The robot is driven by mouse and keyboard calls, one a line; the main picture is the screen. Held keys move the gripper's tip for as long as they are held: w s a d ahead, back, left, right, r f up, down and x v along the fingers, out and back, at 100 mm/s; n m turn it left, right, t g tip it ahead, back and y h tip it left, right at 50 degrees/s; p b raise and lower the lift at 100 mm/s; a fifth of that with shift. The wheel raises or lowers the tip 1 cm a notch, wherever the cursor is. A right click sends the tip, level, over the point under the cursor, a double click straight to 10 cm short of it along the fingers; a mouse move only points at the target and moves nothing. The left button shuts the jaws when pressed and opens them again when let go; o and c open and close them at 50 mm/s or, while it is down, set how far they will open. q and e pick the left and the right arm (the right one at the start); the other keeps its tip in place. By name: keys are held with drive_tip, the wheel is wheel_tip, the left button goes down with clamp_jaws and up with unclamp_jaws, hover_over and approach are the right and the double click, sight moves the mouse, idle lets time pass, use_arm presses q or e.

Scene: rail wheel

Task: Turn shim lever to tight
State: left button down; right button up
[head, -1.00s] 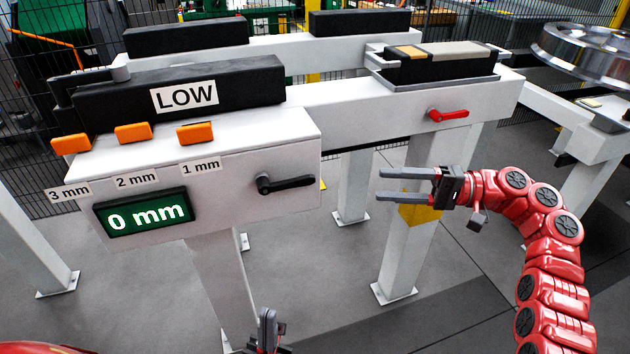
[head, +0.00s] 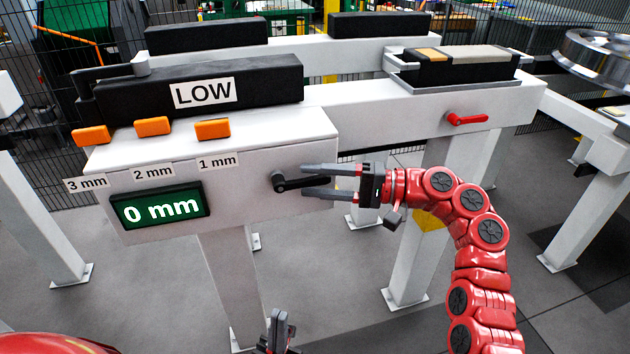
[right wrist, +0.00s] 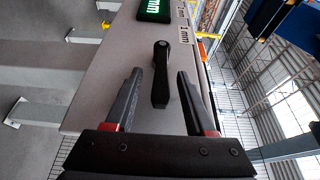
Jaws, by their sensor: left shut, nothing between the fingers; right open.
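The black shim lever (head: 296,182) is on the front of the white housing, its arm pointing right. In the right wrist view the lever (right wrist: 160,85) lies between the fingers' lines. My right gripper (head: 305,181) is open, with one finger above and one below the lever's free end; contact cannot be told. It also shows in the right wrist view (right wrist: 159,85). A green display (head: 160,207) beside the lever reads 0 mm. My left gripper (head: 279,325) is shut and empty at the bottom edge, below the housing.
Orange tabs (head: 213,129) sit on the housing above the 1, 2 and 3 mm labels. A black block (head: 255,82) marked LOW lies behind them. A red lever (head: 467,119) is on the beam to the right. White legs (head: 420,250) stand below.

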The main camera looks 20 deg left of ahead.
drive_tip(key=shift+a, duration=0.2)
drive_tip(key=shift+c, duration=0.3)
clamp_jaws()
idle(1.1)
